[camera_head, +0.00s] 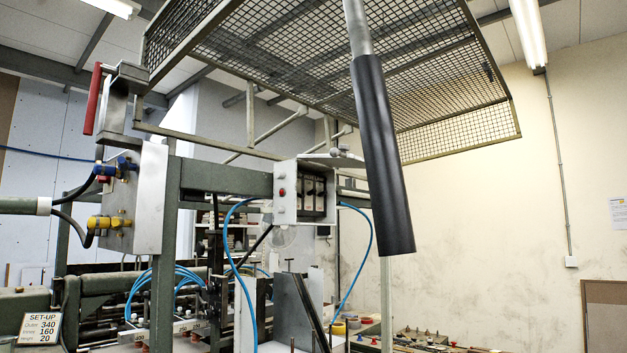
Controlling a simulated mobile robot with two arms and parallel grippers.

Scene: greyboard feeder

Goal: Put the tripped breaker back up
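A small grey electrical box (286,203) is mounted at the right end of the machine's green crossbeam, near the middle of the view. Its right-hand face shows a row of dark breakers (314,192), seen at a steep angle. Their levers are too small for me to tell which one is down. A red button (282,192) sits on the box's left face. Neither of my grippers shows in this view, and nothing is seen touching the box.
A black-sleeved tube (383,155) hangs just right of the box, in front of it. A mesh guard (455,75) hangs overhead. Blue hoses (229,245) loop beside the box. A red handle (93,98) stands at upper left. A bench (415,340) with small items lies below right.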

